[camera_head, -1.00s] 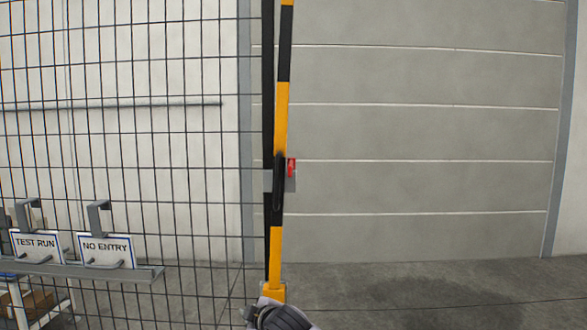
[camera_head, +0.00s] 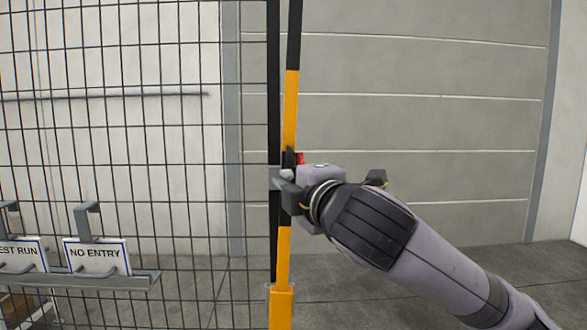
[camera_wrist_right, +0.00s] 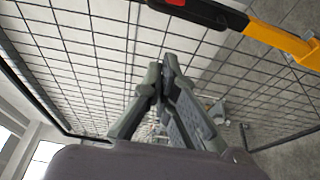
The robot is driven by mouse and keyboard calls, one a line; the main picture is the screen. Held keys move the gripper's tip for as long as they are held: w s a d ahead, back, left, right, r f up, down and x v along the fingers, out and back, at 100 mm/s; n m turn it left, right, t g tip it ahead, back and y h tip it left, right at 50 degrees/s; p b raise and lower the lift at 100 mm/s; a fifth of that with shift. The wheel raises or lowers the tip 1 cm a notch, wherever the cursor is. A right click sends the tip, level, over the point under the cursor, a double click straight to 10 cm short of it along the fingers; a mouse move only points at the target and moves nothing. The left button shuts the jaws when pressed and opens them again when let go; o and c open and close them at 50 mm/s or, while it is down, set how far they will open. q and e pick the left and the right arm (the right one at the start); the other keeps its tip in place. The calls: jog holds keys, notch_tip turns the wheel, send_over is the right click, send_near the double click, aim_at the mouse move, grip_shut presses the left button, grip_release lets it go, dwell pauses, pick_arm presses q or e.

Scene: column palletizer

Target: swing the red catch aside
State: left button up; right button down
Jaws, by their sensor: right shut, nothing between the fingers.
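The red catch (camera_head: 299,158) shows as a small red piece on the black-and-yellow post in the head view, mostly hidden behind my right gripper. My right gripper (camera_head: 285,177) is at the post, just below the visible red. In the right wrist view its fingers (camera_wrist_right: 160,75) are closed together with nothing between them. A small red part, likely the catch, shows at the top edge of that view (camera_wrist_right: 176,2), beyond the fingertips. Whether the gripper touches the catch I cannot tell. My left gripper is out of view.
A wire mesh fence (camera_head: 150,150) stands left of the post (camera_head: 290,105). A rail (camera_head: 110,283) with a NO ENTRY sign (camera_head: 97,257) and a partly cut-off sign is at lower left. The floor right of the post is open before a grey panelled wall (camera_head: 430,70).

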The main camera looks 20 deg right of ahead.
jog(key=w+d+p, duration=0.3)
jog(key=w+p, duration=0.1)
jog(key=w, duration=0.5)
dwell(0.5)
jog(key=shift+d, duration=0.1)
